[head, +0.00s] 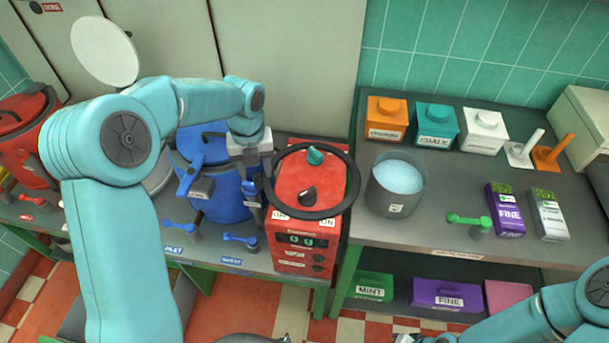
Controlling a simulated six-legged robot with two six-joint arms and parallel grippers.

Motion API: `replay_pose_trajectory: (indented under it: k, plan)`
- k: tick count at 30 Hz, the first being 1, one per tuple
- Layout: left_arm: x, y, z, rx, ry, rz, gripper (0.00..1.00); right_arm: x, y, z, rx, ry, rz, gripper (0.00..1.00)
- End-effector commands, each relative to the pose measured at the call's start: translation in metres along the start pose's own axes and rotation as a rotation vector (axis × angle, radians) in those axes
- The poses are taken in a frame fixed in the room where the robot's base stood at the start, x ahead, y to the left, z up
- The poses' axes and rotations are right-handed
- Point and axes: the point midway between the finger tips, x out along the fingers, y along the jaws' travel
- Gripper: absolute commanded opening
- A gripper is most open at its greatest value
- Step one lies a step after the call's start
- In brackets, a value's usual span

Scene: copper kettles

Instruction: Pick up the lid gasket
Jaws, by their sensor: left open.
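The lid gasket, a large thin black ring (355,180), lies on top of the red control box (296,185) and overhangs its sides. A green knob and a dark knob show inside the ring. My left gripper (257,192) is open and points down at the ring's left side, between the blue kettle and the red box. Whether its fingers straddle or touch the ring I cannot tell.
A blue kettle (213,198) with a blue lever stands left of the box. Blue taps (240,240) line the front edge. The right bench holds a pot of pale blue contents (397,178), several coloured canisters, purple and grey packets and a green tap (468,221).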

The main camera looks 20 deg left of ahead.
Motion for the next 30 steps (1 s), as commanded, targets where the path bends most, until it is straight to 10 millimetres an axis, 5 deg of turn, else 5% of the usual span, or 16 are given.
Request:
replay_pose_trajectory:
  k: [4,12,13,18,30]
  plan:
    - [0.021,-0.001,0.000,0.000,0.003,0.000,0.50,-0.003,-0.001,0.000,0.000,0.001,0.000,0.00]
    - [0.026,-0.002,0.001,0.000,0.000,-0.001,0.50,-0.003,-0.001,0.000,0.000,0.000,0.000,0.00]
    - [0.026,-0.002,0.001,0.000,0.000,-0.001,0.47,-0.003,-0.001,0.000,0.000,0.000,0.000,0.00]
    - [0.025,-0.001,0.001,-0.001,0.000,-0.001,0.00,-0.003,-0.001,0.000,0.000,0.001,0.000,0.00]
    - [0.019,-0.002,0.002,-0.001,-0.002,-0.002,0.00,-0.003,-0.001,0.000,0.000,0.000,0.000,0.00]
